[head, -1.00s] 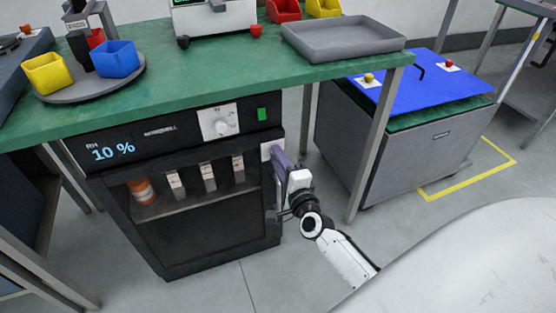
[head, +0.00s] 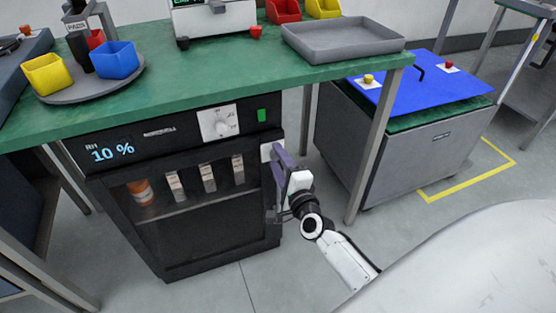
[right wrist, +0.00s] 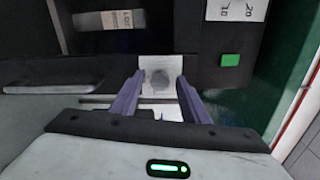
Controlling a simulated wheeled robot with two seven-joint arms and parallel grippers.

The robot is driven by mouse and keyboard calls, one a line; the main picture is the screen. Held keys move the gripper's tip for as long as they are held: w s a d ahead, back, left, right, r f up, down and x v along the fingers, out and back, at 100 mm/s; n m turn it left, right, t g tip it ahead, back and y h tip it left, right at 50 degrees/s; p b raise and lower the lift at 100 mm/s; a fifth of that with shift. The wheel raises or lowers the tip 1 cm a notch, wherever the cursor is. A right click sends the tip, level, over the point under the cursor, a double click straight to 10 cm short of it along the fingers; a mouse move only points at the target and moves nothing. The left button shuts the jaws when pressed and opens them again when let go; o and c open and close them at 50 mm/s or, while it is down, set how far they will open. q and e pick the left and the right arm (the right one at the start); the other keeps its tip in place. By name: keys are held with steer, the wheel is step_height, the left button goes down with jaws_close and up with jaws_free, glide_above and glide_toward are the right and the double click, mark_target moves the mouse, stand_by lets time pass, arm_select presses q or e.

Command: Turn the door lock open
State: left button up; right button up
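The dry cabinet (head: 205,235) stands under the green bench, its dark glass door closed. The door lock (right wrist: 158,80) is a pale plate with a round grey knob; in the head view its plate (head: 266,152) shows at the upper right of the cabinet front. My right gripper (right wrist: 160,78) has its two purple fingers apart, one on each side of the lock knob. I cannot tell whether they touch it. In the head view the right gripper (head: 277,156) is right at the lock, hiding part of it. My left gripper is not in view.
A bottle (head: 141,192) and several small boxes stand on the cabinet shelf. The panel above has a dial (head: 221,127) and a green button (head: 262,115). A bench leg (head: 371,155) and a grey chest with a blue lid (head: 415,88) stand to the right.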

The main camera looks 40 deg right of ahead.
arm_select(q)
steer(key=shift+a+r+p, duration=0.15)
steer(key=shift+p, duration=0.5)
arm_select(e)
steer(key=v, duration=1)
steer(key=shift+s, duration=0.2)
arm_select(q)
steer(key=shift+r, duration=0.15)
arm_select(e)
steer(key=shift+a, duration=0.1)
steer(key=s+a+n+g+y+p, duration=0.4)
steer(key=s+a+n+y+p, duration=0.35)
steer(key=a+n, duration=0.7)
arm_select(q)
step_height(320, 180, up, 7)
steer(key=p, duration=0.3)
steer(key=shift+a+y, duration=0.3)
arm_select(e)
steer(key=s+a+f+n+g, duration=0.2)
steer(key=s+n+g, duration=0.2)
steer(key=s+n, duration=0.6)
steer(key=shift+a+f+h, duration=0.25)
steer(key=shift+a+h, duration=0.1)
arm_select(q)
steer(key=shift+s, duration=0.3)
